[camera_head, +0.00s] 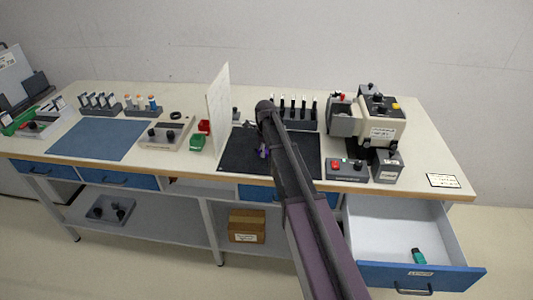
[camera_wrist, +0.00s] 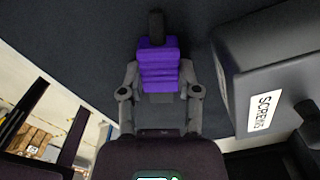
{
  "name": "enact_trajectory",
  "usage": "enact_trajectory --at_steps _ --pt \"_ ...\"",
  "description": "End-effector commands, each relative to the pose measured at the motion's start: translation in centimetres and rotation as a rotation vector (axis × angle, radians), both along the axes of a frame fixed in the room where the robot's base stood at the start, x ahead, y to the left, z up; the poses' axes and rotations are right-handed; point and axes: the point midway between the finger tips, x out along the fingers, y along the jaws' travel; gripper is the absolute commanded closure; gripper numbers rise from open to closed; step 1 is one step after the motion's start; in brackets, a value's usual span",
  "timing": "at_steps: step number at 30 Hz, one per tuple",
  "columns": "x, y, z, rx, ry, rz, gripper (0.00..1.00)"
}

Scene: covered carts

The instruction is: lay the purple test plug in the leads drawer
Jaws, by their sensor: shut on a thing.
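The purple test plug (camera_wrist: 158,65) is ribbed, with a dark tip. My gripper (camera_wrist: 159,88) is shut on it, with one finger on each side. In the head view a little of the purple plug (camera_head: 264,152) shows beside my arm, over the dark mat (camera_head: 238,158). My arm hides part of the mat. An open drawer (camera_head: 420,276) with a blue front is at the lower right; its small label is too small to read. A teal plug-like piece (camera_head: 418,256) lies inside it, near the front.
A white upright panel (camera_head: 218,108) stands left of the mat. A machine (camera_head: 375,122) and a control box (camera_head: 346,169) stand right of it. In the wrist view a dark box labelled SCREWS (camera_wrist: 270,75) is close on the right. Much of the drawer floor is bare.

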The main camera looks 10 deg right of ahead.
Motion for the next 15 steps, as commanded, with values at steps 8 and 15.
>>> enact_trajectory --at_steps 8,15 --pt "0.0 0.0 0.1 0.000 0.000 0.000 1.00" --pt "0.0 0.0 1.1 0.000 0.000 0.000 1.00"
